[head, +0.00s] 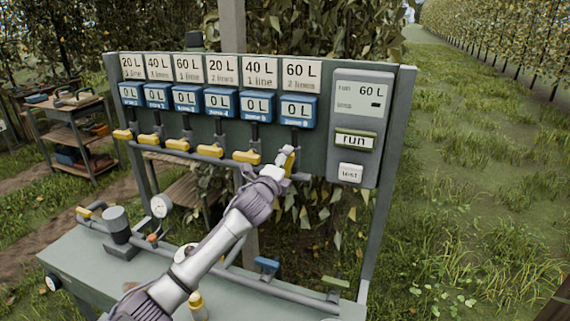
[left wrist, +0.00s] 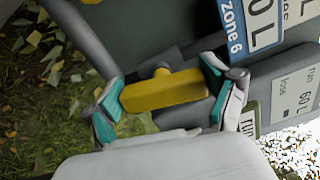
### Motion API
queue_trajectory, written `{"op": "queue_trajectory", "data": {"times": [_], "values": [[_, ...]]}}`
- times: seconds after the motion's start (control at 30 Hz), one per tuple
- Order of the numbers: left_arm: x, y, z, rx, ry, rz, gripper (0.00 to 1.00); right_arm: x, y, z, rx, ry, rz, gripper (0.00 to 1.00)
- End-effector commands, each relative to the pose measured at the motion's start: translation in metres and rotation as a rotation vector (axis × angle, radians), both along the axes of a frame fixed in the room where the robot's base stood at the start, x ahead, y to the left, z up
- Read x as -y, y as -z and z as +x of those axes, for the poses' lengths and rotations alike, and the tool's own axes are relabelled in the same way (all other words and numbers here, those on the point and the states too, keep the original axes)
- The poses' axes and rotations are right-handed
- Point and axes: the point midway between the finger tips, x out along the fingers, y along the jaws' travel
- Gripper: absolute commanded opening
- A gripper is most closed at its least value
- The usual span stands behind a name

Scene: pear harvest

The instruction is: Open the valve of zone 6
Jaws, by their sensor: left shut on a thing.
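The valve of zone 6 has a yellow handle (head: 289,158), the rightmost in the row under the board. In the head view it stands steeply, unlike the other handles, which lie along the pipe. My left gripper (head: 284,168) is shut on this handle and hides part of it. In the left wrist view the yellow handle (left wrist: 163,91) lies between the teal-padded fingers of my left gripper (left wrist: 165,100), one at each end. The blue zone 6 meter (head: 297,111) above it reads 0 L; its label (left wrist: 234,27) also shows in the left wrist view. My right gripper is not in view.
Several other yellow handles, such as (head: 246,157), sit to the left on the same pipe. A grey control box (head: 360,100) with run and test buttons is at the right of the board. A bench (head: 80,260) with pipes and a gauge (head: 160,206) stands below.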

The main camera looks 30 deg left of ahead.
Motion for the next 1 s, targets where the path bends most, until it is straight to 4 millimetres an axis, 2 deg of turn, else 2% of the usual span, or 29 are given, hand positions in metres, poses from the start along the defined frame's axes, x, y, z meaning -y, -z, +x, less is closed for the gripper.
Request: {"op": "queue_trajectory", "data": {"times": [0.4,0.93,0.97,1.0], "values": [[0.0,0.0031,0.0,0.04,0.0,-0.179,0.5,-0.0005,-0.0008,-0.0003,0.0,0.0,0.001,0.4],[0.0002,0.0036,0.0,0.044,-0.001,-0.202,0.5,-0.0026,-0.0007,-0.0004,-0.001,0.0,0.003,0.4],[0.0002,0.0036,0.0,0.044,-0.001,-0.202,0.87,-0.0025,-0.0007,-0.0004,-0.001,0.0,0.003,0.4],[0.0002,0.0036,0.0,0.044,-0.001,-0.202,0.93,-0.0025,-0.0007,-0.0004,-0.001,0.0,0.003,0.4]]}}
